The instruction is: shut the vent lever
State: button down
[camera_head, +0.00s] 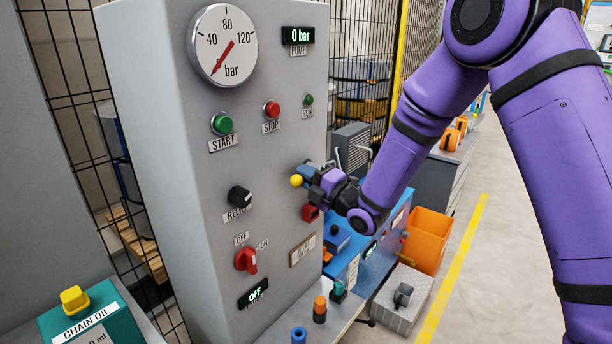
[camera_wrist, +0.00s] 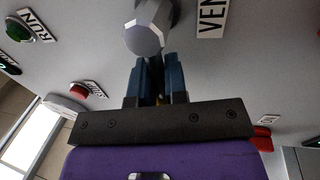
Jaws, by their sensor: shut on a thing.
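The vent lever has a yellow knob (camera_head: 296,180) that shows at the left of my gripper (camera_head: 312,172) on the grey panel front. In the wrist view the lever's grey faceted hub (camera_wrist: 145,38) is on the panel, and its dark arm runs between the blue fingers of my gripper (camera_wrist: 158,78). The fingers are shut on the lever. A bit of yellow shows low between them. The partly cropped VENT label (camera_wrist: 211,18) is to the right of the hub. My gripper hides most of the lever in the head view.
A red part (camera_head: 311,213) sticks out just below my gripper. The relief knob (camera_head: 239,196) and red switch (camera_head: 246,260) are lower left.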

jog(key=shift+s+a, duration=0.3)
jog(key=shift+a, duration=0.1)
jog(key=c, duration=1)
grip_release()
jog(key=shift+s, duration=0.1)
jog(key=shift+c, duration=0.2)
jog(key=shift+d, duration=0.1)
jog(key=shift+d+f, duration=0.1)
jog(key=shift+d, duration=0.2)
jog(key=v, duration=1)
jog(key=shift+s, duration=0.1)
